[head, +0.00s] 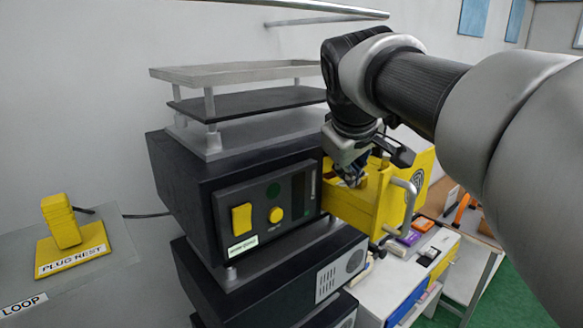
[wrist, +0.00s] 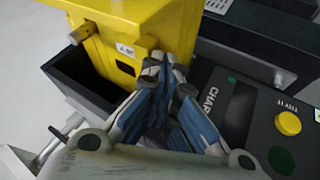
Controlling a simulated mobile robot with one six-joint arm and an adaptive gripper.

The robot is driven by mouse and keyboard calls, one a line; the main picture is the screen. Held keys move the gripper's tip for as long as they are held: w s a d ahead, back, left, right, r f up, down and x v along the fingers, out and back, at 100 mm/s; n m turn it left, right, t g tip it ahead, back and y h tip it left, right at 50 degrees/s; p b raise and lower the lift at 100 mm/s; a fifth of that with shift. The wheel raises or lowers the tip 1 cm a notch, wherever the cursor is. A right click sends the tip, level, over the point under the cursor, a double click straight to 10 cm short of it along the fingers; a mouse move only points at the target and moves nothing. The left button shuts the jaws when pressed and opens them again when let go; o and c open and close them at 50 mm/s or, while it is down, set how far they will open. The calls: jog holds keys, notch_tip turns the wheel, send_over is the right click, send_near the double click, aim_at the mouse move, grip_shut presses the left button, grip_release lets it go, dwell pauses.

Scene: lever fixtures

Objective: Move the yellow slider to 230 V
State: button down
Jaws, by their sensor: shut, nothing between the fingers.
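My gripper (head: 352,178) is shut and empty, pointing down at the top of a yellow housing (head: 366,205) on the right of the black unit. In the wrist view, my gripper's blue-padded fingertips (wrist: 158,68) are together beside the yellow housing (wrist: 160,25), close to a small white label (wrist: 125,49) that is too small to read. I cannot make out a 230 V mark. No slider can be told apart for certain; the fingers hide part of the housing's near face. Whether the fingertips touch it, I cannot tell.
The black unit's panel carries a yellow rectangular block (head: 241,218) and a round yellow button (head: 275,214). A grey handle (head: 405,198) sticks out from the yellow housing. Grey shelves (head: 240,74) stand above the unit. A yellow plug rest (head: 72,250) is at left.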

dwell(0.3)
jog(key=w+d, duration=0.1)
jog(key=d, duration=0.1)
jog(key=w+d+p, duration=0.1)
jog(key=w+d, duration=0.1)
jog(key=shift+p, duration=0.3)
jog(key=shift+s+a, duration=0.2)
